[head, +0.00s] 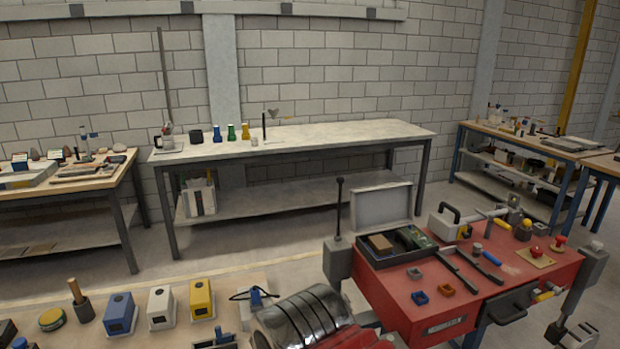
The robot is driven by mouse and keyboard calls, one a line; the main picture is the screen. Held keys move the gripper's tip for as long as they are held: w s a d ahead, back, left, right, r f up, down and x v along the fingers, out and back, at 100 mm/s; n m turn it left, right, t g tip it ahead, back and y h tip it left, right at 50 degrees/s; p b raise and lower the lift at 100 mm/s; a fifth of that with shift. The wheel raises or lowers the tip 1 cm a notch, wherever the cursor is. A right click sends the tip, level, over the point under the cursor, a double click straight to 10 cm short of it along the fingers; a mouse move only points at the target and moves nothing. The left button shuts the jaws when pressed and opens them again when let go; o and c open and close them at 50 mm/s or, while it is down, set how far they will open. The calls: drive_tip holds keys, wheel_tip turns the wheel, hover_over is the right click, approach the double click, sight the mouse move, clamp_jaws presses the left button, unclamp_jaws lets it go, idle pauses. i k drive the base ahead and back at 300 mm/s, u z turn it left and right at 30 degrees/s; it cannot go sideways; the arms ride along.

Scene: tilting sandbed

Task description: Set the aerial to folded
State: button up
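I cannot tell for sure which thing is the aerial. A thin black rod with a small ball tip (340,205) stands upright on a grey block (337,262) at the left corner of the red workbench. A taller, thin grey rod (163,75) rises nearly upright at the left end of the pale bench by the back wall, its foot hidden among small items. Neither rod looks folded. My gripper is not in view.
The red workbench (395,297) carries an open case (382,206), tools and small blocks. A silver banded cylinder (303,318) is at the bottom middle. Coloured boxes (201,299) stand at the lower left. Open floor lies before the pale bench (310,133).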

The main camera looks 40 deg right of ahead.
sight(340, 180)
drive_tip(key=u, duration=0.65)
drive_tip(key=k, duration=1.15)
drive_tip(key=z, duration=0.6)
drive_tip(key=i, duration=1)
drive_tip(key=z, duration=0.1)
